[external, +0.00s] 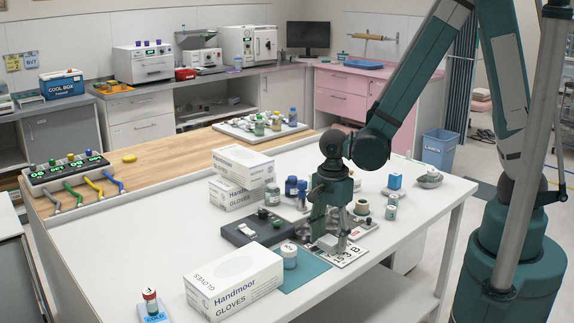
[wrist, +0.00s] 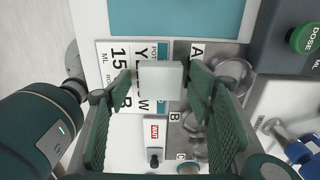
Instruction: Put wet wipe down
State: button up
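The wet wipe (wrist: 160,80) appears as a small pale, off-white block between my fingertips in the wrist view. It is over the printed white card (wrist: 118,52), beside the grey tray section marked A. In the external view a pale piece (external: 333,243) shows under my gripper (external: 333,236) at the card (external: 350,254). I cannot tell whether the wipe's underside touches the card.
A teal mat (external: 303,272) and a glove box (external: 234,284) lie left of my gripper. A dark device (external: 257,227) with a green button stands close by. Several bottles and jars, including a blue bottle (external: 291,188), stand behind.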

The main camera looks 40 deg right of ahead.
aim_at(331, 239)
jog(key=shift+r, duration=0.15)
notch_tip(331, 239, up, 12)
jog(key=p, duration=0.2)
dwell(1.0)
dwell(0.7)
jog(key=s+d+r+n+t, duration=0.1)
jog(key=d+r+n+t, duration=0.1)
jog(key=d+r+n, duration=0.4)
jog(key=s+d+r+n+t, duration=0.1)
jog(key=d+r+n, duration=0.4)
jog(key=d, duration=0.8)
jog(key=s+d+r+n+t, duration=0.1)
jog(key=d+r+n+t, duration=0.3)
jog(key=d, duration=0.5)
jog(key=shift+s+d+r+n, duration=0.15)
jog(key=shift+s+r+n, duration=0.2)
jog(key=shift+r+n, duration=1.1)
jog(key=shift+f, duration=0.1)
jog(key=shift+f, duration=0.15)
